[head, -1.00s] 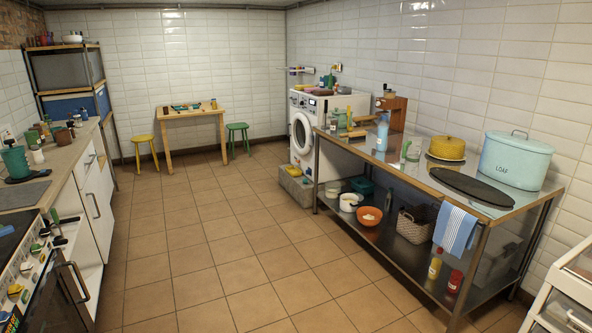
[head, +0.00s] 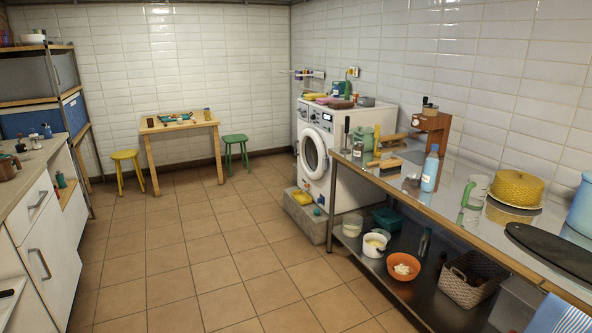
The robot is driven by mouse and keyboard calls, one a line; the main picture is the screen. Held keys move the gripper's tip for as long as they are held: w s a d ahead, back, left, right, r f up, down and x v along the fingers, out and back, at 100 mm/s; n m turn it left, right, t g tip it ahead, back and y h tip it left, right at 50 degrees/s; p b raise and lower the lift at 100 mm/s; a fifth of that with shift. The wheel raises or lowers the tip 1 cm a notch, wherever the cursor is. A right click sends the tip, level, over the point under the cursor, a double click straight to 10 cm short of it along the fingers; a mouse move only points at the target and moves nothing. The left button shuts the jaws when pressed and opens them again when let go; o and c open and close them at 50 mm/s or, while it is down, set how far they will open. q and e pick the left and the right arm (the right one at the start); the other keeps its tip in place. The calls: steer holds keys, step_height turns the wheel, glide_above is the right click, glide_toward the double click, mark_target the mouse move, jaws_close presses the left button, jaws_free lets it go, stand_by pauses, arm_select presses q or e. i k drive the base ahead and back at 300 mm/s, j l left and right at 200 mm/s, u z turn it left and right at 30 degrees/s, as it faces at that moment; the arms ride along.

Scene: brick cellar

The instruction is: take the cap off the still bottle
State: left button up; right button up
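A light blue bottle (head: 429,174) with a pale label stands upright on the steel table (head: 452,207) at the right. Its narrower top looks closed, but I cannot read the label or tell whether it is the still bottle. A small dark blue bottle (head: 47,131) stands far off on the left counter. Neither of my grippers shows in the head view.
The middle floor (head: 220,240) is clear.

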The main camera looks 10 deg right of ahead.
mark_target(432, 162)
steer(key=i+z, duration=0.15)
steer(key=i, duration=0.3)
steer(key=i+j+z, duration=0.2)
steer(key=i, duration=0.3)
steer(key=i+j+z, duration=0.15)
steer(key=i, duration=0.3)
steer(key=i+j+z, duration=0.15)
steer(key=i, duration=0.3)
